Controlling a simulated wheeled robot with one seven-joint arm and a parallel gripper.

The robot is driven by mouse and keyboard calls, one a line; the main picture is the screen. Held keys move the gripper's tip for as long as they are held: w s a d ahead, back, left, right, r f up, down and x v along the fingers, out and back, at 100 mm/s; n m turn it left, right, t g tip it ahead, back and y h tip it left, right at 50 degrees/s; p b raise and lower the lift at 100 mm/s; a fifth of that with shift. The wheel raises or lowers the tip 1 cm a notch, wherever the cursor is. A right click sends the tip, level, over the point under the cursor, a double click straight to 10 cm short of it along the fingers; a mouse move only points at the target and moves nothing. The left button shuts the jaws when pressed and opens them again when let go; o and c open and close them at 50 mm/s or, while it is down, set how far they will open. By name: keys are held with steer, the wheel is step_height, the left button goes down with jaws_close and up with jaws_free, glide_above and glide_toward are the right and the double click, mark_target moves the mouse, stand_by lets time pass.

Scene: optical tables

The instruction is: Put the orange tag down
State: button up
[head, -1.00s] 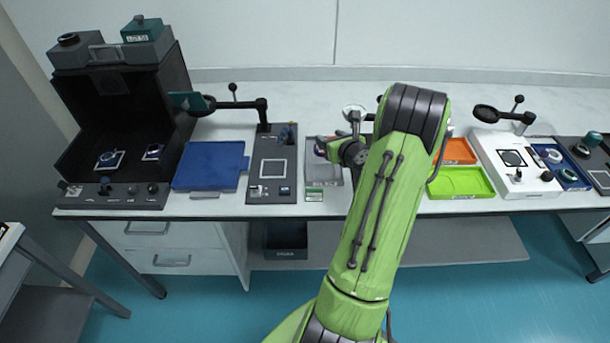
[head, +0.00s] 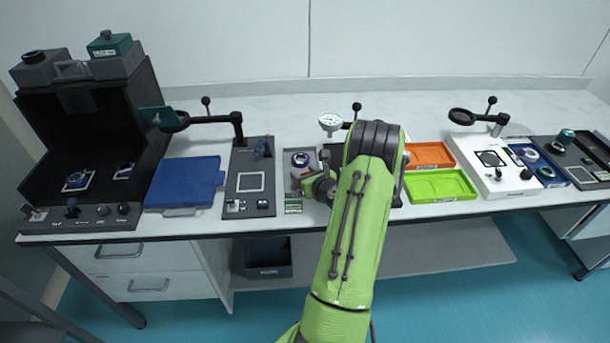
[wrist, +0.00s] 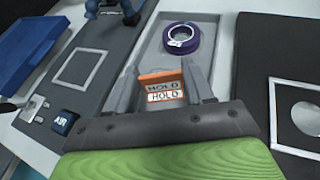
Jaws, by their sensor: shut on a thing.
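The orange tag (wrist: 161,76), with a white label reading HOLD, is between the two fingers of my gripper (wrist: 162,88) in the wrist view. My gripper is shut on it. Behind and around the tag is a shallow grey tray (wrist: 150,48). I cannot tell whether the tag touches the tray floor. A purple-rimmed ring (wrist: 182,40) lies in the far part of the tray.
A dark panel with a square outline (head: 250,198) is left of the tray, and a blue tray (head: 185,184) is farther left. A dark plate with a silver frame (wrist: 290,115) is close on the right. Orange (head: 428,153) and green (head: 440,186) trays are farther right.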

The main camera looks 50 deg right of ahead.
steer(key=o, duration=1)
